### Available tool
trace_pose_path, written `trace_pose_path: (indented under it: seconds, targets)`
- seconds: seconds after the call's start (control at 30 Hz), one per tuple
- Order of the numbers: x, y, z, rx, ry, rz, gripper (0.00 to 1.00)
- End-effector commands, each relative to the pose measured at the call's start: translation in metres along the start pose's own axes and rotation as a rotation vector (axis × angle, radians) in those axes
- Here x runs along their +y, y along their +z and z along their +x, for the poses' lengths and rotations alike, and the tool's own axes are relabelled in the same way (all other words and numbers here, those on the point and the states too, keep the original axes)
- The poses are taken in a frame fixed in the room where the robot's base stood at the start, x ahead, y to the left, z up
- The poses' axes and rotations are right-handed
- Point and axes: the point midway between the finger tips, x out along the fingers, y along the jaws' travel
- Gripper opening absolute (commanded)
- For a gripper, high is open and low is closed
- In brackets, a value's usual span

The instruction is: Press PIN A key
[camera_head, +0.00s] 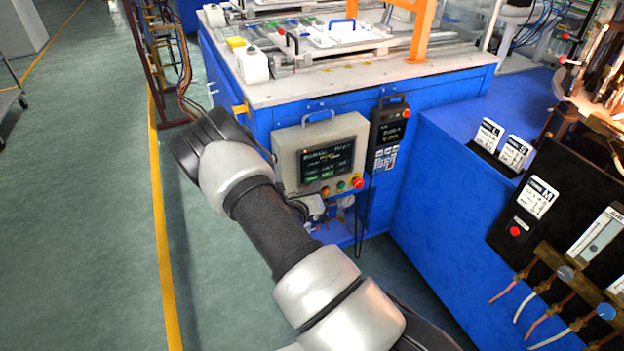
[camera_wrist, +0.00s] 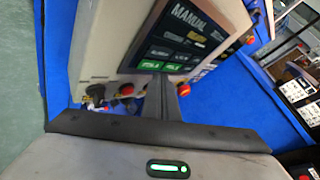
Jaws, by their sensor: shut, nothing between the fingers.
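The control panel (camera_head: 290,150) is a beige box on the blue machine's front, with a dark touchscreen (camera_head: 327,158). In the wrist view the screen (camera_wrist: 186,36) shows "MANUAL" and several keys. Two green keys sit along its lower edge, a left one (camera_wrist: 150,65) and a right one (camera_wrist: 173,67); their labels are too blurred to read surely. My gripper (camera_wrist: 158,78) is shut and empty, its tips in front of the screen's lower edge, just below the green keys in the picture. I cannot tell whether they touch.
A dark handheld pendant (camera_head: 388,135) hangs to the right of the panel. A blue cabinet (camera_head: 440,160) stands further right.

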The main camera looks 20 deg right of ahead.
Motion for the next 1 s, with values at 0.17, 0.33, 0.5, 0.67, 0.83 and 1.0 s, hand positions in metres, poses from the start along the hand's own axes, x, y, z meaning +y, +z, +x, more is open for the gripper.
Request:
trace_pose_path:
  seconds: [0.17, 0.33, 0.5, 0.67, 0.83, 1.0]
  targets:
    - [0.0026, 0.0024, 0.0038, -0.001, -0.001, 0.001, 0.0]
    - [0.0042, 0.0043, 0.006, 0.0, 0.0, 0.001, 0.0]
    - [0.0041, 0.0043, 0.0058, 0.0, 0.0, 0.001, 0.0]
    - [0.0044, 0.0045, 0.0062, 0.0, 0.0, 0.001, 0.0]
    - [0.0054, 0.0053, 0.0075, 0.0, 0.0, 0.0, 0.0]
    - [0.0064, 0.0063, 0.0089, 0.0, 0.0, 0.0, 0.0]
